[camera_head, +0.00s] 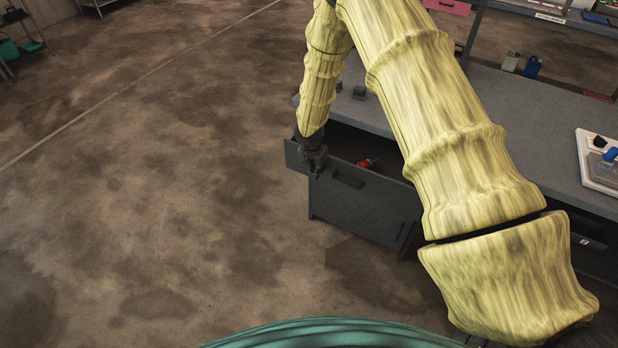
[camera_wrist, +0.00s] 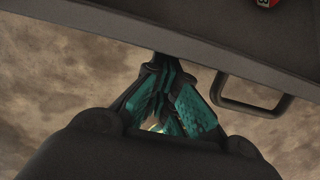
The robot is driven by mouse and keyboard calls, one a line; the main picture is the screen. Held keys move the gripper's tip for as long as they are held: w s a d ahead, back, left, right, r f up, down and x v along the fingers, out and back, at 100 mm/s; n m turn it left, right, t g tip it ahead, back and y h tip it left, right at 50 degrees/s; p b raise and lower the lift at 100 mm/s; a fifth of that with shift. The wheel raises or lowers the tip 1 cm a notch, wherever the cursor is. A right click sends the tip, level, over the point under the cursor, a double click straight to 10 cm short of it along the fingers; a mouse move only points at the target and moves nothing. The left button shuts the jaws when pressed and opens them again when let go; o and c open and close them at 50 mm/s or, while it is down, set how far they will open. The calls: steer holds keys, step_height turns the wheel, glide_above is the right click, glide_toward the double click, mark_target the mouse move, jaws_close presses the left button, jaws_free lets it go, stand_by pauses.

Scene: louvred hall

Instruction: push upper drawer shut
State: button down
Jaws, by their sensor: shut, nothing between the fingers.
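The upper drawer (camera_head: 378,188) is dark grey and stands pulled out from the workbench cabinet, with a red item (camera_head: 367,163) inside. My gripper (camera_head: 316,172) is shut and empty, at the left part of the drawer front, left of its handle (camera_head: 347,179). In the wrist view the shut fingers (camera_wrist: 170,62) reach to the front panel (camera_wrist: 130,30), and the drawer handle (camera_wrist: 250,98) sits to their right. I cannot tell whether the tips touch the panel. My arm hides part of the drawer's right side.
A lower cabinet door (camera_head: 355,208) is below the drawer. The grey worktop (camera_head: 480,110) carries small dark items and a white tray (camera_head: 590,180) at right. The concrete floor (camera_head: 150,190) at left is clear.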

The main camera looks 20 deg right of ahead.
steer(key=w+d, duration=0.6)
steer(key=d, duration=0.1)
steer(key=w+d, duration=0.3)
steer(key=d, duration=0.1)
steer(key=shift+w+d+b, duration=0.2)
steer(key=shift+w+b, duration=0.1)
steer(key=shift+w, duration=0.05)
